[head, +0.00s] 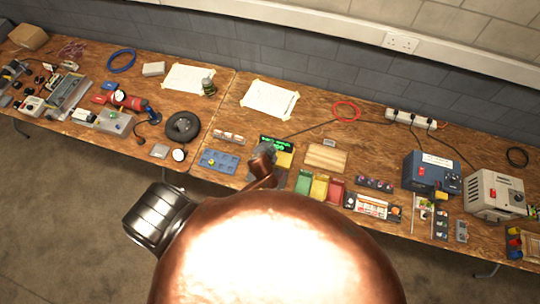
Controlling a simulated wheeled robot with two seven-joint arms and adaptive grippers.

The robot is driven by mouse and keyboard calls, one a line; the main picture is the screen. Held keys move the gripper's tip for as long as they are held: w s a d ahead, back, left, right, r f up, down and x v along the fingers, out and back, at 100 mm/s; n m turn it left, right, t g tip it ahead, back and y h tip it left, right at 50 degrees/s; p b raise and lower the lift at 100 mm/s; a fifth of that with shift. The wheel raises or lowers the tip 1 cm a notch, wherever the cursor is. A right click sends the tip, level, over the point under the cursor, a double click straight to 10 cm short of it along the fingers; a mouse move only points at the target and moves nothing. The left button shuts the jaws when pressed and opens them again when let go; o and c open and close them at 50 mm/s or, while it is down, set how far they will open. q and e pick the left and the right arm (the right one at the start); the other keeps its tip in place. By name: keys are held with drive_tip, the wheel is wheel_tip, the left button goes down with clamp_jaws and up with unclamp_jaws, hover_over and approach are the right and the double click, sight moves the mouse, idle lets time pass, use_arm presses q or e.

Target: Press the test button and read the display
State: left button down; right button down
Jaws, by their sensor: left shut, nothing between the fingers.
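A small dark device with a lit green display (276,143) stands on the bench near the middle. The green characters are too small to read. A yellow pad (285,159) lies just below the display. My left gripper (263,151) is shut and empty, right at the left side of this device. I cannot tell whether it touches it. The gripper and my arm cover part of the device, and I cannot make out the test button. My right gripper is not in view.
Green, yellow and red bins (320,187) stand close right of the gripper, a wooden block (326,157) behind them. A blue tray (218,161) lies to the left. Blue (432,173) and beige (494,193) boxes stand farther right. A cable runs behind the display.

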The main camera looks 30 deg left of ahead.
use_arm(q)
drive_tip(key=shift+f, duration=0.15)
wheel_tip(320, 180, down, 7)
drive_tip(key=b, duration=0.7)
drive_tip(key=shift+b, duration=0.3)
drive_tip(key=shift+f+b, duration=0.45)
drive_tip(key=shift+f, duration=0.35)
drive_tip(key=shift+f, duration=0.15)
drive_tip(key=shift+f, duration=0.25)
drive_tip(key=shift+f+b, duration=0.3)
drive_tip(key=shift+f, duration=0.1)
idle(0.8)
drive_tip(key=shift+r, duration=0.1)
drive_tip(key=shift+r+p, duration=0.75)
drive_tip(key=shift+p, duration=0.2)
